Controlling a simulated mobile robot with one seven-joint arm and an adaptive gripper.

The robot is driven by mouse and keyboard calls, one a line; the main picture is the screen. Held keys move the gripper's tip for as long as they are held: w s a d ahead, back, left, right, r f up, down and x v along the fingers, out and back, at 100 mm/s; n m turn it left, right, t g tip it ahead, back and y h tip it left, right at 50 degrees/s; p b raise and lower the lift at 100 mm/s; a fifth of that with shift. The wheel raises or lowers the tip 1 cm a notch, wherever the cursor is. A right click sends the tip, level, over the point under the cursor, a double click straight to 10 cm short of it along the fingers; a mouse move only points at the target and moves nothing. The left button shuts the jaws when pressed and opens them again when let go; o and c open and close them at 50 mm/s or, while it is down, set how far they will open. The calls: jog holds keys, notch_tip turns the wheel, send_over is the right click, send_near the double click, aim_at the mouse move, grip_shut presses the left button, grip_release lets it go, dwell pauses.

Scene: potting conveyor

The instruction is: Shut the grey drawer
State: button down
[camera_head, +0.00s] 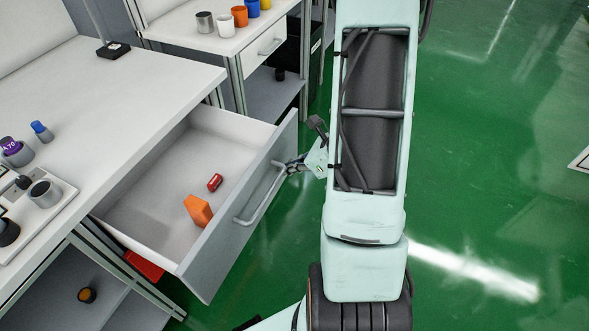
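The grey drawer (212,238) is pulled far out from under the white worktop at the left. Its front has a bar handle (261,196). Inside lie an orange block (198,210) and a small red object (215,182). My gripper (291,166) is at the drawer front, near the upper end of the handle. My arm hides part of it, and I cannot tell whether it touches the handle or whether its fingers are open.
The white worktop (130,85) holds a tray and small items at its left. A second bench (190,25) with several cups stands behind. A red bin (144,265) shows below the drawer.

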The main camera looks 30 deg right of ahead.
dwell(0.3)
jog(key=w+a, duration=0.5)
jog(key=w, duration=0.2)
jog(key=w+a+b, duration=0.1)
jog(key=w+a, duration=0.5)
jog(key=w, duration=0.1)
jog(key=w+a+b, duration=0.1)
jog(key=w+a, duration=0.4)
jog(key=w, duration=0.2)
jog(key=shift+a, duration=0.25)
jog(key=shift+w+a+r, duration=0.15)
jog(key=shift+w+r, duration=0.05)
jog(key=shift+w, duration=0.05)
jog(key=shift+a+r, duration=0.1)
